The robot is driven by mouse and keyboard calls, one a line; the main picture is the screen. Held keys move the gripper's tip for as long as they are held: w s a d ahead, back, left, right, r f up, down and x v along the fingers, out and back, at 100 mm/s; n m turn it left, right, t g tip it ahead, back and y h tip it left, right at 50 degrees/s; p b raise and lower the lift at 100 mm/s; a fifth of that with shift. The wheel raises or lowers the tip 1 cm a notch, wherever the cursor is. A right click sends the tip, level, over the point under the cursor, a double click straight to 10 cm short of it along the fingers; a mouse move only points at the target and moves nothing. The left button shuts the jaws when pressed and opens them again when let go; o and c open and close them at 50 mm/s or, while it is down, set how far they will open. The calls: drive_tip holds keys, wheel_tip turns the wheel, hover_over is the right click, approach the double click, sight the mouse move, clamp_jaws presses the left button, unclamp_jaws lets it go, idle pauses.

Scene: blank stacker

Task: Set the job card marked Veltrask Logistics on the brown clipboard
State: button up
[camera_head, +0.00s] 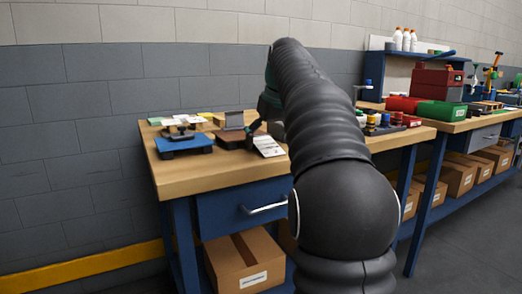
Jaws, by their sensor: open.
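A white card (268,146) with small print lies near the front of the wooden workbench, just below my gripper; its words are too small to read. A brown flat piece (229,140) with a grey block on it lies to the left of this card; I cannot tell whether it is the brown clipboard. Several papers (187,119) in white, green and yellow lie at the back left. My gripper (256,127) is open, low over the bench beside the grey block. My arm hides part of it and the bench behind.
A blue-based fixture (184,145) stands at the left of the bench (190,181). Small bottles and jars (372,119) stand to the right of my arm. A second bench (462,126) holds red and green boxes. Cardboard boxes (243,263) sit below.

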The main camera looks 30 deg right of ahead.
sight(270, 145)
drive_tip(key=shift+f, duration=0.1)
drive_tip(key=shift+c, duration=0.3)
drive_tip(key=c, duration=0.8)
drive_tip(key=shift+c, duration=0.5)
drive_tip(key=shift+w+r+p, duration=0.1)
drive_tip(key=shift+r+p, duration=0.2)
drive_tip(key=shift+r, duration=0.25)
drive_tip(key=r, duration=0.1)
drive_tip(key=r+p, duration=0.1)
drive_tip(key=r, duration=0.2)
drive_tip(key=shift+s+d+p, duration=0.3)
drive_tip(key=shift+d, duration=0.05)
drive_tip(key=s+d+r+p, duration=0.2)
drive_tip(key=s+d+r, duration=0.4)
drive_tip(key=s+d, duration=0.1)
drive_tip(key=shift+s, duration=0.5)
